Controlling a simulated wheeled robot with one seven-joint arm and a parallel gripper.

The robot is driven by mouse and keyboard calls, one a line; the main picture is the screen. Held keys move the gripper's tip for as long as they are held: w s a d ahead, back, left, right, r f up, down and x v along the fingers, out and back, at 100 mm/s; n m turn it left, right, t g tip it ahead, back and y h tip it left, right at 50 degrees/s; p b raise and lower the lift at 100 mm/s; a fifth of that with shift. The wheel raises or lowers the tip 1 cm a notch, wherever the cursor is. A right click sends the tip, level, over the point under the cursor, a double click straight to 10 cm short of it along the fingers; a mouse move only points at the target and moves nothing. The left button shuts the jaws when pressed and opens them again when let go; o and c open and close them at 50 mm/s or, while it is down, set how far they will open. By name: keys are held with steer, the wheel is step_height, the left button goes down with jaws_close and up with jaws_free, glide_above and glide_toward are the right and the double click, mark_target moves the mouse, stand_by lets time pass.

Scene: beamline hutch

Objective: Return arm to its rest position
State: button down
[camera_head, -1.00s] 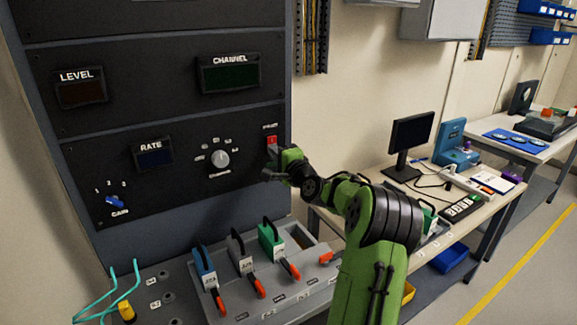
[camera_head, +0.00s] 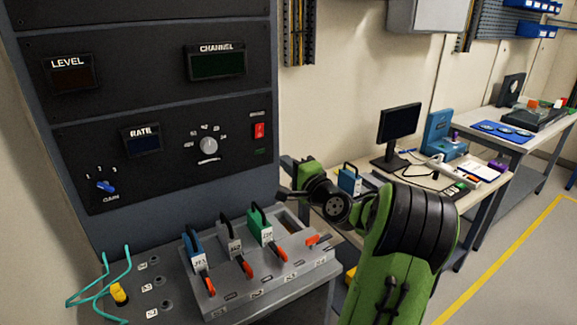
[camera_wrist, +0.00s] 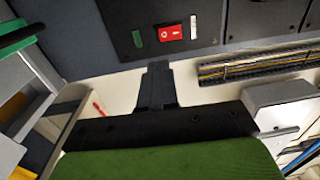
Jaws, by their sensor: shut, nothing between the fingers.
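My green and black arm reaches up from the bottom right of the head view, folded, with my gripper (camera_head: 287,196) just right of the rack's lower edge. In the wrist view my gripper (camera_wrist: 157,68) shows as dark fingers together, shut and empty. It is apart from the black rack panel (camera_head: 75,135). The red switch (camera_head: 259,130) on the panel is clear of my gripper; it also shows at the top of the wrist view (camera_wrist: 171,33).
A grey module holder (camera_head: 270,297) with blue, grey and green handled modules stands below the panel. Teal cables (camera_head: 98,292) and a yellow plug lie at left. A bench (camera_head: 470,200) with a monitor (camera_head: 399,123) stands at right, with open floor beyond.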

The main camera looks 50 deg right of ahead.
stand_by(0.5)
steer(key=w+a+f+n+g+y+p, duration=0.1)
steer(key=w+a+n+g+y, duration=0.15)
steer(key=a+n, duration=0.7)
steer(key=w+a+n+g+y+p, duration=0.1)
steer(key=a+n+g+y+p, duration=0.2)
steer(key=a, duration=1.3)
steer(key=s+a+n+g, duration=0.3)
steer(key=s+a+n, duration=0.1)
steer(key=s, duration=0.8)
steer(key=s+a+f+n+g+p, duration=0.1)
steer(key=s+a+n+g, duration=0.2)
steer(key=s, duration=0.9)
steer(key=a+n, duration=0.2)
steer(key=a, duration=0.2)
steer(key=shift+s+f+g, duration=0.2)
steer(key=shift+s+g, duration=0.15)
steer(key=shift+s, duration=0.05)
steer(key=c, duration=1.8)
jaws_free()
